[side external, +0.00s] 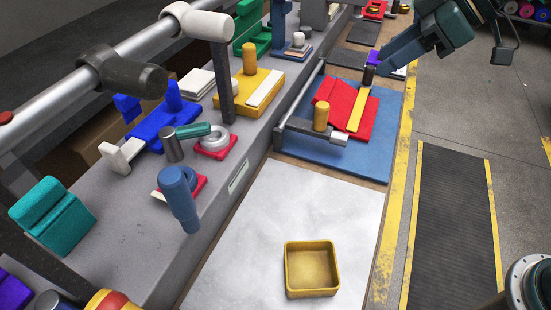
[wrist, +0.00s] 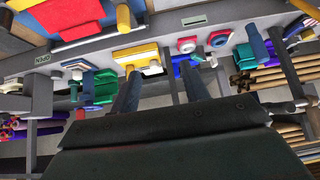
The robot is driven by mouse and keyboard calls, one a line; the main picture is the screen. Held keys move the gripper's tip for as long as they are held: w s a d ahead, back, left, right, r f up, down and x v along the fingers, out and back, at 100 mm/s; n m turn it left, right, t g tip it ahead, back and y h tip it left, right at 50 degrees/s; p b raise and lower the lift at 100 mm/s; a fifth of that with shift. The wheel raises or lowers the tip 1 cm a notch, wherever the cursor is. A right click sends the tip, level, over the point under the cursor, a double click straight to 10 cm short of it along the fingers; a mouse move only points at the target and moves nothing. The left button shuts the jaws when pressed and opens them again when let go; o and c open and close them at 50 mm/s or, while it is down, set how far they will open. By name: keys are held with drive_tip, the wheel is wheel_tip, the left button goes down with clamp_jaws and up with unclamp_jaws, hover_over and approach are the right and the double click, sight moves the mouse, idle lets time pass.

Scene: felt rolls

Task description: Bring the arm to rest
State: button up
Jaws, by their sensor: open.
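My gripper (side external: 384,66) is at the upper right of the side view, its blue-grey fingers reaching left near the far end of the blue mat (side external: 380,155). Whether it touches anything there cannot be told. In the wrist view my gripper (wrist: 160,88) shows two separate fingers with nothing between them. A red felt piece (side external: 335,90) lies on the blue mat, with a yellow strip (side external: 358,110) across it. The red felt also shows at the top left of the wrist view (wrist: 70,18).
A metal bar frame (side external: 300,100) and a yellow cylinder (side external: 321,116) stand by the mat. A yellow tray (side external: 312,290) sits empty on a white sheet (side external: 255,225). The grey ledge (side external: 225,190) at left carries several coloured fixtures. Open floor lies at right.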

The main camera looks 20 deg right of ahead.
drive_tip(key=s+d+f+m+h, duration=0.1)
drive_tip(key=s+d+m+h, duration=0.2)
drive_tip(key=s+d, duration=0.4)
drive_tip(key=s+d+f+m+h, duration=0.2)
drive_tip(key=s+d+m, duration=0.4)
drive_tip(key=s, duration=0.8)
drive_tip(key=shift+d+h, duration=0.5)
drive_tip(key=shift+d, duration=0.65)
